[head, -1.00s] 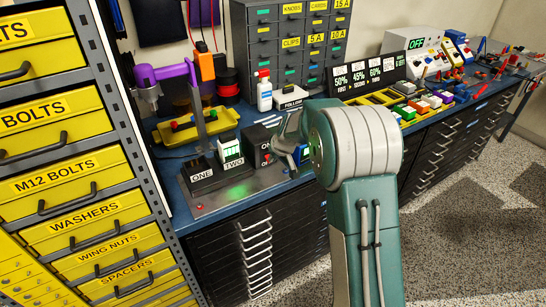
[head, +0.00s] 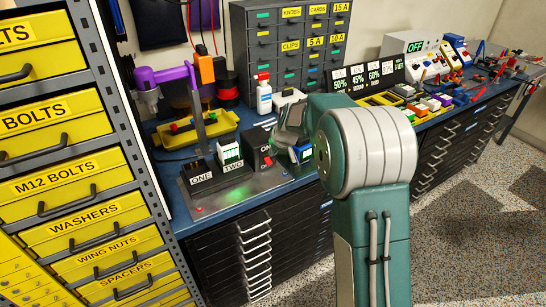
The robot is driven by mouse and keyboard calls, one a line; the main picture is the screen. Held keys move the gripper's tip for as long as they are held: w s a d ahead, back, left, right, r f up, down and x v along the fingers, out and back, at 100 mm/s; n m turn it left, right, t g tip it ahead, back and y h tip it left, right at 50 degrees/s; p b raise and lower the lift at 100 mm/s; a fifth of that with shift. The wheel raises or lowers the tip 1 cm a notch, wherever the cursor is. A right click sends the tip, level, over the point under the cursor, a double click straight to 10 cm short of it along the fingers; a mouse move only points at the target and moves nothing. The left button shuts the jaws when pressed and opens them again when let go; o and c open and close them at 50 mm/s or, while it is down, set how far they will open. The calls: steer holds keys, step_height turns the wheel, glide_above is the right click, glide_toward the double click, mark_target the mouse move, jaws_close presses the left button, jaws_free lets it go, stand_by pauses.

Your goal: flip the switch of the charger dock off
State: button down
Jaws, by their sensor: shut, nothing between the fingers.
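The charger dock (head: 218,203) is a grey metal base on the blue bench, with slot blocks labelled ONE (head: 202,180) and TWO. A battery with a green and white face (head: 229,153) stands at TWO. The black switch box (head: 259,147) stands right of it, with a white ON label and a small red part; its exact tilt is too small to tell. A blue battery-like block (head: 301,152) is at the dock's right, partly behind my arm. My gripper (head: 280,138) is shut and empty, just right of the switch box; its fingertips are partly hidden and contact cannot be told.
A yellow tray (head: 222,130) and a purple-topped stand (head: 165,73) are behind the dock. A yellow drawer rack (head: 70,185) is close on the left.

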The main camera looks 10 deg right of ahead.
steer(key=s+d+r, duration=0.3)
steer(key=s+r, duration=0.1)
steer(key=s, duration=0.5)
steer(key=shift+r, duration=0.4)
steer(key=shift+d, duration=0.1)
steer(key=shift+s, duration=0.15)
steer(key=s+a+r+m, duration=0.1)
steer(key=s+a+r, duration=0.1)
steer(key=s+r, duration=0.35)
steer(key=s+a+r, duration=0.1)
steer(key=s+r, duration=0.1)
steer(key=s, duration=0.7)
steer(key=s+m+h, duration=0.2)
steer(key=s, duration=1.4)
steer(key=shift+s+a+m, duration=0.2)
steer(key=shift+m, duration=0.1)
